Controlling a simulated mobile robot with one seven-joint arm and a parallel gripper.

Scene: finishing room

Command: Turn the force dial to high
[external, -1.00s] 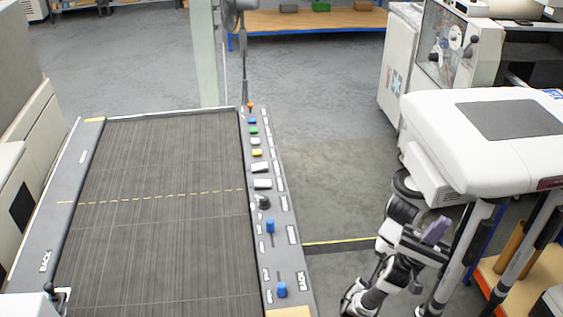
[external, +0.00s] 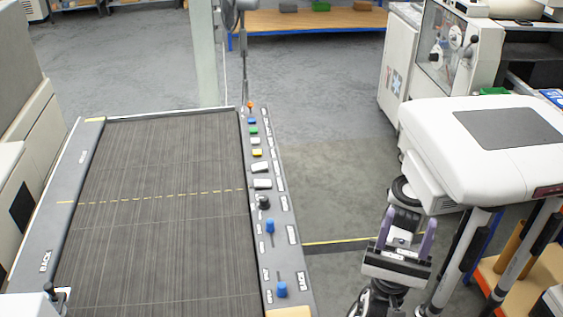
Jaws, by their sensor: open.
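A control strip (external: 283,240) runs along the right edge of the dark belt table. A round black dial (external: 263,202) sits on it, below the white rocker switches and above a blue slider knob (external: 270,226). It is the only round black knob I see; its label and pointer setting are too small to read. My gripper (external: 409,222) is to the right of the strip, well apart from the dial, over the floor. Its two purple fingers are spread with nothing between them.
Other controls share the strip: a second blue slider knob (external: 281,289), white switches (external: 262,184), a yellow button (external: 257,153) and an orange knob (external: 250,105). The belt surface (external: 160,200) is bare. Floor lies between the strip and my arm.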

